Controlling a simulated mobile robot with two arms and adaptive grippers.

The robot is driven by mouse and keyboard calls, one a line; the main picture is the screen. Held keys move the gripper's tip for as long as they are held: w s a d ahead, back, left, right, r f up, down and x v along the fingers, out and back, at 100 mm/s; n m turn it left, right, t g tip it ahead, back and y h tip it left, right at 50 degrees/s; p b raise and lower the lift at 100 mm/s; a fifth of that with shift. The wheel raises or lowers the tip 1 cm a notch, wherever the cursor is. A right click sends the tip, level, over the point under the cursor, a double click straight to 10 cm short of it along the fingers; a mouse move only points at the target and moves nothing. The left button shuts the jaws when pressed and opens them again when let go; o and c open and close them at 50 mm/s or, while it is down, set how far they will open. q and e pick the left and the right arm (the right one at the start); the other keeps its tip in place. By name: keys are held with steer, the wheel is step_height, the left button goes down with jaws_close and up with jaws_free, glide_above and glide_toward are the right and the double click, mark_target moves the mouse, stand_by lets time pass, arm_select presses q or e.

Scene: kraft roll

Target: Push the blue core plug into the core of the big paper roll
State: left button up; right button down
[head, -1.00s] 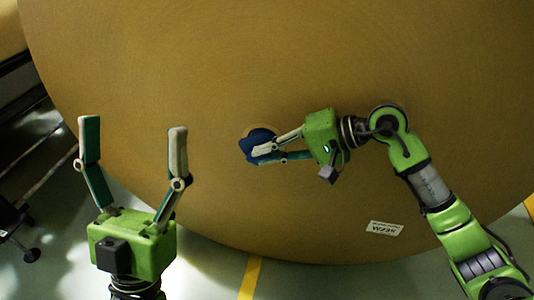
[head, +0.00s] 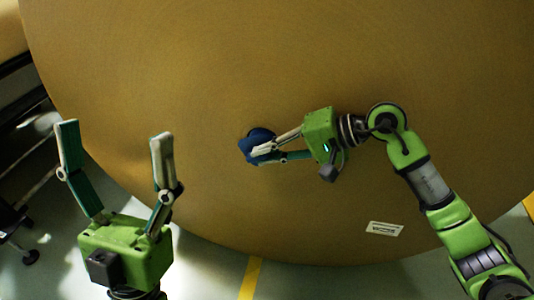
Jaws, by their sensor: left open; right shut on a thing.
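The big paper roll (head: 300,60) fills most of the head view, its flat brown end facing me. The blue core plug (head: 257,142) is at the roll's core, left of the picture's middle. My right gripper (head: 262,152) is shut on the plug, reaching in from the right. The plug covers the core opening, so I cannot tell how deep it sits. My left gripper (head: 113,133) is open and empty at the lower left, in front of the roll's left part, apart from the plug.
A white label (head: 384,228) is on the roll's lower right face. A yellow line (head: 252,275) runs on the pale floor below the roll. Dark metal framework with a caster (head: 27,254) stands at the far left.

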steer(key=shift+w+d+r, duration=0.35)
steer(key=shift+w+r, duration=0.1)
steer(key=shift+w, duration=0.1)
steer(key=c, duration=2)
jaws_free()
steer(key=shift+d+r, duration=0.15)
steer(key=shift+d, duration=0.1)
steer(key=v, duration=0.7)
steer(key=s+v, duration=0.1)
steer(key=v, duration=0.3)
steer(key=shift+s, duration=0.1)
